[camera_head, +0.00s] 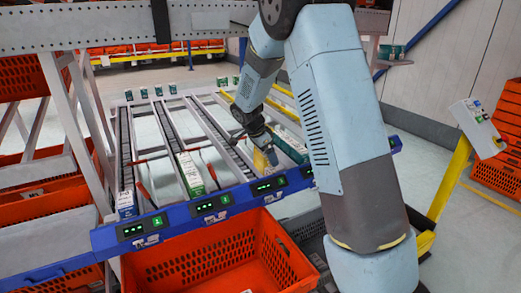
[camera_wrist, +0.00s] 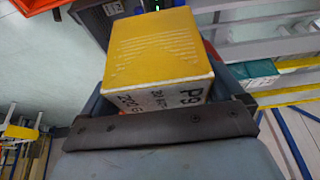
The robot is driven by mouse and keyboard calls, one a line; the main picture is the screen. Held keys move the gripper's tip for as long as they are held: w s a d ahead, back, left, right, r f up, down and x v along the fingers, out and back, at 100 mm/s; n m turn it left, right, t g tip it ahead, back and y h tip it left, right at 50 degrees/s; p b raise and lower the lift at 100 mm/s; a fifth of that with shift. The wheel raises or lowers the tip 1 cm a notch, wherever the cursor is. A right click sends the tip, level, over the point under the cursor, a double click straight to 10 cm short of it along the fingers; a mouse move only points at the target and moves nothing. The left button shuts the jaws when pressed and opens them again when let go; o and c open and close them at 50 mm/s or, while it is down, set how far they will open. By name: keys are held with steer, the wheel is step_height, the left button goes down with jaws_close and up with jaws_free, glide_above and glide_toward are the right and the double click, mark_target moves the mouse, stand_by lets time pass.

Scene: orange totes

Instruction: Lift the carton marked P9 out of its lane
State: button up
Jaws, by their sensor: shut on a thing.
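The P9 carton (camera_wrist: 158,60) is yellow on one face and white on the side that carries the black "P9" print, upside down in the wrist view. In the head view the carton (camera_head: 264,162) shows as a small yellow block near the front end of a right-hand lane of the sloped rack (camera_head: 233,163). My gripper (camera_head: 257,138) reaches down to it from above and is shut on it. Its grey fingers lie along both sides of the carton in the wrist view. I cannot tell whether the carton's underside touches the lane.
A green-and-white carton (camera_head: 190,175) and a blue-and-white carton (camera_head: 125,204) stand in lanes to the left. A teal carton (camera_head: 291,146) lies close on the right. A blue rail with displays (camera_head: 215,205) edges the rack, above an empty orange tote (camera_head: 200,262).

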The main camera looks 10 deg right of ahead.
steer(key=s+d, duration=0.2)
steer(key=s, duration=0.6)
steer(key=s+d, duration=0.2)
steer(key=s, duration=0.6)
steer(key=shift+s+d, duration=0.15)
steer(key=shift+d, duration=0.15)
